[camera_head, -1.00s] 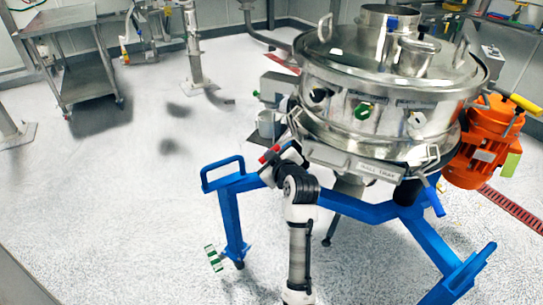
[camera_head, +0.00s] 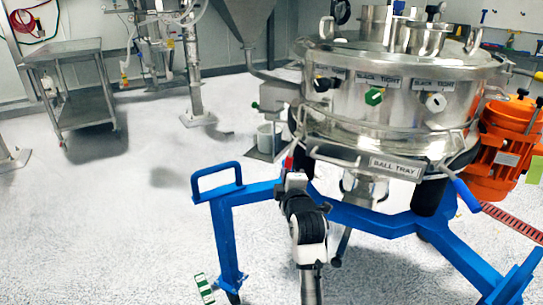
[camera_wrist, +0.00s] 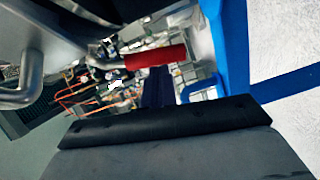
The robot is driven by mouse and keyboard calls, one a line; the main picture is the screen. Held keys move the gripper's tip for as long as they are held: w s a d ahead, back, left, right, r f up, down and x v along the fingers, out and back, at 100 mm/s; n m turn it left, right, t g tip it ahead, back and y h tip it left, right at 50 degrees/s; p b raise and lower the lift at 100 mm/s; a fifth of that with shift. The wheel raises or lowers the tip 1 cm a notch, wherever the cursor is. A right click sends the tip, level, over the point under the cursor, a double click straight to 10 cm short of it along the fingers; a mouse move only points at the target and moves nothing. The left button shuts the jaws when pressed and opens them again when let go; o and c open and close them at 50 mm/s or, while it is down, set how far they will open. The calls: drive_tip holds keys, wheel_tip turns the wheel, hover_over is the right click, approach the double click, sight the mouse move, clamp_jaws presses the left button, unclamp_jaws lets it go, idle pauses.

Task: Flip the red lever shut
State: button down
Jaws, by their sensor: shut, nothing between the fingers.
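The red lever shows as a red cylindrical grip (camera_wrist: 156,57) in the wrist view, lying across the picture just beyond my fingertips. A metal rod runs from its left end. In the head view only a small red piece (camera_head: 289,163) shows, under the sifter's left side, by the end of my arm. My gripper (camera_wrist: 158,72) is shut and empty, its dark fingers close to the lever's underside in the picture; I cannot tell whether they touch it. The steel sifter (camera_head: 350,105) stands above on a blue frame (camera_head: 375,218). My wrist hides part of the lever's surroundings.
The blue frame's left handle (camera_head: 218,168) rises left of my arm. An orange motor (camera_head: 500,155) hangs at the sifter's right. A grey cart (camera_head: 75,90) stands back left. The floor (camera_head: 90,230) at left is clear.

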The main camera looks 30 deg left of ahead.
drive_tip(key=shift+w+d+f+b, duration=0.4)
drive_tip(key=shift+w+b, duration=0.15)
drive_tip(key=shift+b, duration=0.2)
drive_tip(key=shift+w+d, duration=0.1)
